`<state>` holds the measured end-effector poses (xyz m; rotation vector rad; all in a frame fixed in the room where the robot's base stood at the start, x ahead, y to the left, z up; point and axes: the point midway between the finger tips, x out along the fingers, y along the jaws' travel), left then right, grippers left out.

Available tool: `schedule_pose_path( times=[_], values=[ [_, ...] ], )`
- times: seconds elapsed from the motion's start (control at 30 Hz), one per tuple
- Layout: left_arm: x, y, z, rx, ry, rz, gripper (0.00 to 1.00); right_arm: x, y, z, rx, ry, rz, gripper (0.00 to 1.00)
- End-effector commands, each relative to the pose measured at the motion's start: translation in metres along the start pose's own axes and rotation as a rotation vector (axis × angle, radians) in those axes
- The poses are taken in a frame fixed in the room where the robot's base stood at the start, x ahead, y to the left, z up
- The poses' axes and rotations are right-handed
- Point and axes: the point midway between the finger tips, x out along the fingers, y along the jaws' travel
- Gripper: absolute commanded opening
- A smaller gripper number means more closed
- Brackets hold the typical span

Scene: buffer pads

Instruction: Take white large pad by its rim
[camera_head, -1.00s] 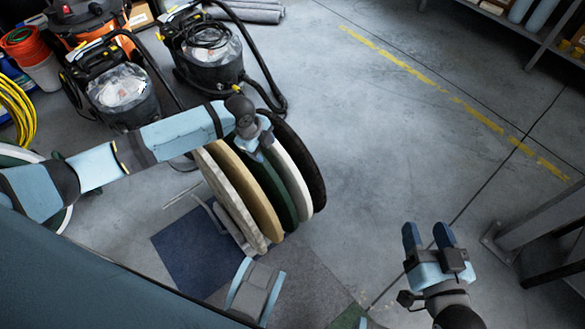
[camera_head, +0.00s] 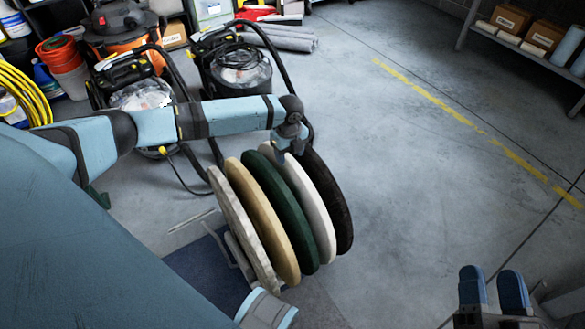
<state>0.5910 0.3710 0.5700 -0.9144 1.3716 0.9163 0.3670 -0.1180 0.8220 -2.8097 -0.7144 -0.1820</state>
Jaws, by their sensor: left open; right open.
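Several large round pads stand on edge in a row on a low rack (camera_head: 238,262). The white large pad (camera_head: 312,208) is between the dark green pad (camera_head: 283,215) and the black pad (camera_head: 333,205). A tan pad (camera_head: 262,222) and a cream pad (camera_head: 240,230) stand to the left. My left gripper (camera_head: 283,157) is open and pointing down at the top rim of the white pad. Whether its fingers straddle the rim is hard to tell. My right gripper (camera_head: 494,288) is open and empty at the lower right, away from the pads.
Vacuum machines (camera_head: 238,70) with black hoses stand behind the rack at upper left. A yellow hose coil (camera_head: 25,95) and orange buckets (camera_head: 62,65) are at far left. A shelf with boxes (camera_head: 500,20) is at upper right. The floor right of the pads is clear.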

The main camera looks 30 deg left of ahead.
Motion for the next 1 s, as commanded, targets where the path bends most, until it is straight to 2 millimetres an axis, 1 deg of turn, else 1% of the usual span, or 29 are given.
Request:
schedule_pose_path(
  times=[0.17,0.33,0.43,0.53,0.77,0.87,0.9,0.97,1.0],
  values=[
    [0.014,-0.002,-0.001,0.001,0.0,-0.001,0.56,-0.001,0.001,0.008,0.003,-0.017,-0.003,0.56],
    [0.041,-0.008,-0.002,-0.001,0.0,-0.002,0.56,-0.003,0.005,0.034,0.006,-0.095,-0.008,0.56],
    [0.052,-0.008,-0.001,-0.001,-0.001,0.0,0.56,-0.003,0.006,0.041,0.008,-0.128,-0.011,0.56],
    [0.058,-0.008,-0.002,0.0,-0.001,-0.002,0.56,-0.003,0.007,0.045,0.008,-0.146,-0.012,0.56],
    [0.058,-0.008,-0.002,0.0,-0.001,-0.002,0.56,-0.003,0.007,0.045,0.009,-0.151,-0.012,0.56],
    [0.058,-0.008,-0.002,0.0,-0.001,-0.002,0.36,-0.003,0.007,0.045,0.008,-0.15,-0.012,0.56],
    [0.058,-0.008,-0.002,0.0,-0.001,-0.002,0.27,-0.003,0.007,0.045,0.008,-0.15,-0.012,0.56],
    [0.058,-0.008,-0.002,0.0,-0.001,-0.002,0.13,-0.003,0.007,0.044,0.008,-0.15,-0.012,0.56],
    [0.058,-0.008,-0.002,0.0,-0.001,-0.002,0.04,-0.003,0.007,0.044,0.008,-0.15,-0.012,0.56]
  ],
)
